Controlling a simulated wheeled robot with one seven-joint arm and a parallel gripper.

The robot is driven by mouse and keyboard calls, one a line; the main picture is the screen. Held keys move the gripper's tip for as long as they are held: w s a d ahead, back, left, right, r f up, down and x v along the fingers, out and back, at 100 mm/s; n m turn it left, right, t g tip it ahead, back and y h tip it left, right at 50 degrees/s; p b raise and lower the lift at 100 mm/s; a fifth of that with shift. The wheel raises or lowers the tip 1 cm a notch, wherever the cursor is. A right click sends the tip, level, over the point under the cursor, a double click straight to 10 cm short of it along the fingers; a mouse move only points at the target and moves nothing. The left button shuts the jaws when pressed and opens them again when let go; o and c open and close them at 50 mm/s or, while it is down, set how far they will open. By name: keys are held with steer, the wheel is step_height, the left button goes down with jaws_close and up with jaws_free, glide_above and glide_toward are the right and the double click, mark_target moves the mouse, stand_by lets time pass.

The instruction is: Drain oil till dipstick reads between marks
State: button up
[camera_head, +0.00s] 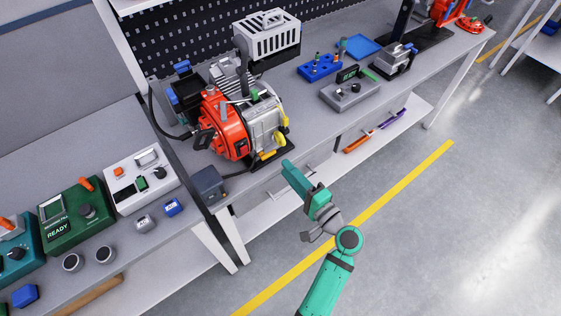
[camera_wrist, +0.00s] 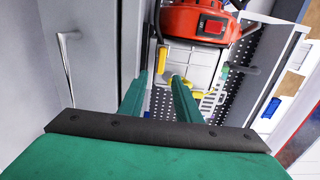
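A red and grey engine (camera_head: 232,128) stands on the workbench with a black base under it. A yellow part (camera_head: 283,142) sits low on its right side, with another yellow piece (camera_head: 266,155) by its base. I cannot tell which yellow part is the dipstick or the drain plug, and no oil level shows. My gripper (camera_head: 287,167) is in front of the bench, just beside the engine's lower front. In the wrist view its two green fingers (camera_wrist: 160,78) are apart with nothing held between them. A yellow part (camera_wrist: 173,80) shows beyond the fingertips, near the right finger.
A grey box (camera_head: 208,184) lies on the bench left of my gripper. A grey instrument (camera_head: 350,92), a blue holder (camera_head: 320,67) and a blue tray (camera_head: 358,46) stand to the right. Several control boxes fill the left bench. The floor in front is clear.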

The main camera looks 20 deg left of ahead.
steer(key=shift+v, duration=2.25)
